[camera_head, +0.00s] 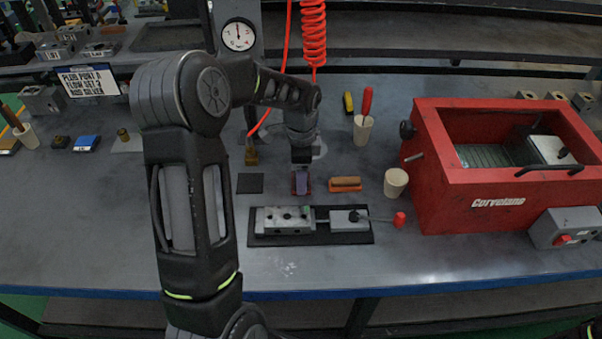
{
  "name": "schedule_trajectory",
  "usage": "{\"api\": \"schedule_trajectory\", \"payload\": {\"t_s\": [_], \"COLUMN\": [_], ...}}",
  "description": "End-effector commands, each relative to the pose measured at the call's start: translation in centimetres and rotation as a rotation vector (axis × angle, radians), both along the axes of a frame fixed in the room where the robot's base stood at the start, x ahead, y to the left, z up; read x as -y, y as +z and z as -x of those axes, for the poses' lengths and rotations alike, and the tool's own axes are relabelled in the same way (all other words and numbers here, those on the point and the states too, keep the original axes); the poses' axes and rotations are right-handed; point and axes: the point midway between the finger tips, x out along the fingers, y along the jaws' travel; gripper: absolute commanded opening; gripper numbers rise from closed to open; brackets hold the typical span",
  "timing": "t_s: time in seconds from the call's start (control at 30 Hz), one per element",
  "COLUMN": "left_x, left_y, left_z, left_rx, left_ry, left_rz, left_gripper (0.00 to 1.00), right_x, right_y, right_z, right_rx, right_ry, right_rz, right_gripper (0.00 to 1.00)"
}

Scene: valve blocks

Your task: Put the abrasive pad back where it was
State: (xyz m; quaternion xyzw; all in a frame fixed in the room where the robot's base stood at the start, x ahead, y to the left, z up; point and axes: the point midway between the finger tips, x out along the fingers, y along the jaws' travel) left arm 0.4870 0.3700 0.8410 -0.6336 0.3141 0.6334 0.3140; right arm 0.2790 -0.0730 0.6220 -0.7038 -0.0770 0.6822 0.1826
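The abrasive pad (301,189) looks like a small maroon and purple block on the grey bench, behind the valve block. My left gripper (301,172) points straight down over it, with its tips at the pad. The tips are small and dark here, so I cannot tell whether they close on the pad or stand open around it. I also cannot tell whether the pad rests on the bench or is just above it. My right gripper is not in view.
A dark square mat (250,183) lies left of the pad, an orange-brown brush-like block (345,184) right of it. In front, a metal valve block (285,219) sits on a black tray (311,239). Cups (396,183) and a red machine (460,206) stand to the right.

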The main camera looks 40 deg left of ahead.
Motion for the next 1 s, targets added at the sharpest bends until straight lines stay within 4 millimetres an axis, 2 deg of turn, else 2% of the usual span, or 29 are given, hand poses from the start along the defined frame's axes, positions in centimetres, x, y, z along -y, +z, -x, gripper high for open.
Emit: {"api": "schedule_trajectory", "payload": {"t_s": [0.03,0.07,0.3,0.57,0.7,0.87,1.0], "left_x": [0.0,0.0,0.0,0.0,0.0,0.0,0.0], "left_y": [-0.3,-0.2,-0.2,-0.1,0.6,2.7,5.6], "left_z": [0.0,0.0,0.0,0.0,0.0,0.0,-0.1], "left_rx": [-0.001,0.0,-0.001,-0.001,0.0,0.003,0.004], "left_ry": [0.0,0.0,0.0,0.0,0.0,-0.001,-0.001], "left_rz": [0.001,0.0,0.0,0.0,0.0,-0.001,-0.001], "left_gripper": [0.22,0.63,0.82,0.82,0.82,0.82,0.82], "right_x": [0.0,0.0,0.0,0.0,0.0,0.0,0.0], "right_y": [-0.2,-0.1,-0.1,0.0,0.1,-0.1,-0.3], "right_z": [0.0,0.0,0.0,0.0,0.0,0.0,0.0], "right_rx": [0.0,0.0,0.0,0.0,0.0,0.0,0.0], "right_ry": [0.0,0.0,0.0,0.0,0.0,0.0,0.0], "right_rz": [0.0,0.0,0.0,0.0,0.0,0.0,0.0], "right_gripper": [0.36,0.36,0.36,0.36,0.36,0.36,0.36]}}
